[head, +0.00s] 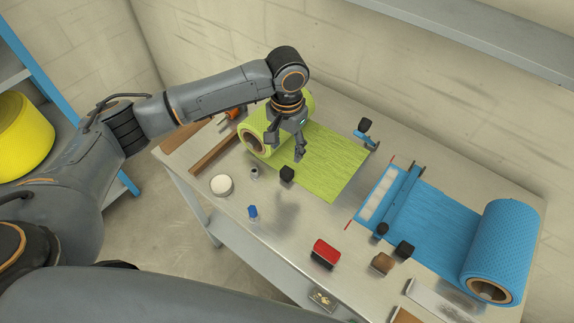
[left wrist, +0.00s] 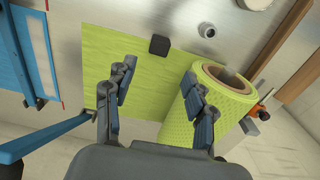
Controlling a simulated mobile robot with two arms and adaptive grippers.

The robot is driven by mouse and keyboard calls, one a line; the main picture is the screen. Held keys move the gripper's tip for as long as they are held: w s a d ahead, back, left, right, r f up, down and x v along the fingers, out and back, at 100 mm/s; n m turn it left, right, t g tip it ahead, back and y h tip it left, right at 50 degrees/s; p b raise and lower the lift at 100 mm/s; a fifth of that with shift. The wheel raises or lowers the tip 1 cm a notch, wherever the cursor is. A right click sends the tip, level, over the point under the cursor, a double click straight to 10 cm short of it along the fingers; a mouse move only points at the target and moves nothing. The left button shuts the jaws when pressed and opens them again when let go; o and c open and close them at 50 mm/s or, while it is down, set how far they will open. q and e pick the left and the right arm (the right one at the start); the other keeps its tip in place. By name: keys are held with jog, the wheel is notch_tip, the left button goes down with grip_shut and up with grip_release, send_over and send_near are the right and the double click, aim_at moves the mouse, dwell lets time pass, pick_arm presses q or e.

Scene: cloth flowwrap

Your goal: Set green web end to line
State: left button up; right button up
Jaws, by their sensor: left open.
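The green web (head: 336,165) lies flat on the table, unrolled from the green roll (head: 262,130) at its left. Its free end stops short of the red line marks (head: 348,226), leaving a strip of bare table between. A black block (head: 287,173) sits on the web's near edge. My left gripper (head: 287,151) is open and empty above the web beside the roll. In the left wrist view its fingers (left wrist: 158,88) are spread over the web (left wrist: 108,62), with the roll (left wrist: 222,92) by the right finger. My right gripper is out of view.
The blue web (head: 440,222) with its roll (head: 500,240) lies at right, with a white strip (head: 376,200) and blue bar (head: 402,200). A blue lever clamp (head: 368,138) stands at the far edge. A red-topped block (head: 325,252), blue bottle (head: 253,212) and white disc (head: 221,185) stand in front.

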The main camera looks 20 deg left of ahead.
aim_at(287, 171)
pick_arm(q)
notch_tip(287, 171, down, 9)
jog(key=shift+f+p, duration=0.2)
jog(key=shift+p, duration=0.45)
grip_shut()
